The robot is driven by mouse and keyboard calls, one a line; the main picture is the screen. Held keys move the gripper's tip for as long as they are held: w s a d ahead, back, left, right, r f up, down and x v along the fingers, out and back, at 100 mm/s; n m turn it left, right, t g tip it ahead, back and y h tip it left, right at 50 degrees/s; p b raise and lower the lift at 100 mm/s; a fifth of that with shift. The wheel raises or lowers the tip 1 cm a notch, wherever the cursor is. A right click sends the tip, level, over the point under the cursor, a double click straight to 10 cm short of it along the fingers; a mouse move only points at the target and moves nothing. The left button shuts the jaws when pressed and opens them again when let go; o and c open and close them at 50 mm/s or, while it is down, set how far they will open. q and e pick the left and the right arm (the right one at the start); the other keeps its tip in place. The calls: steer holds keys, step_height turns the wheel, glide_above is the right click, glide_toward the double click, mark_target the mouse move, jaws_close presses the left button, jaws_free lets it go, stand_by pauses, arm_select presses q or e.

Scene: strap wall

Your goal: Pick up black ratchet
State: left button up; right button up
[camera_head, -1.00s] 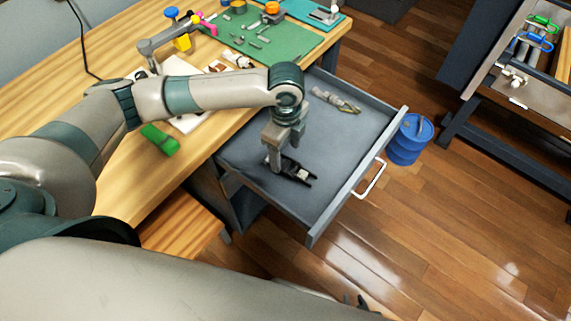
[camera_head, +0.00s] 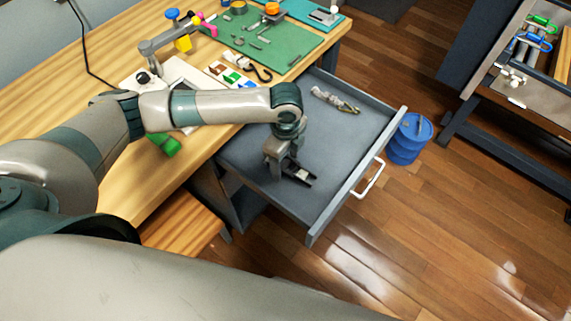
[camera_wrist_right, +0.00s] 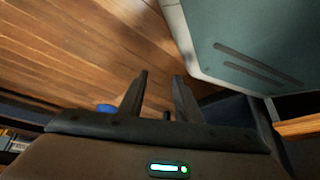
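The black ratchet (camera_head: 301,175) lies in the open grey drawer (camera_head: 325,140), nearer its front left part. My left gripper (camera_head: 279,170) points down into the drawer, right at the ratchet's left end, and hides that part. Its fingers reach to the ratchet's height, but I cannot tell whether they are closed on it. The ratchet seems to be on or just above the drawer floor. My right gripper (camera_wrist_right: 158,98) shows in the right wrist view with its fingers apart and nothing between them, above the wooden floor.
A metal tool (camera_head: 334,100) lies in the back of the drawer. The drawer has raised walls and a white handle (camera_head: 369,179). A blue barrel (camera_head: 409,139) stands to the right. The workbench holds a green mat (camera_head: 285,48) with small parts and a green block (camera_head: 163,144).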

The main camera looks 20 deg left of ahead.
arm_select(q)
steer(key=c, duration=1.2)
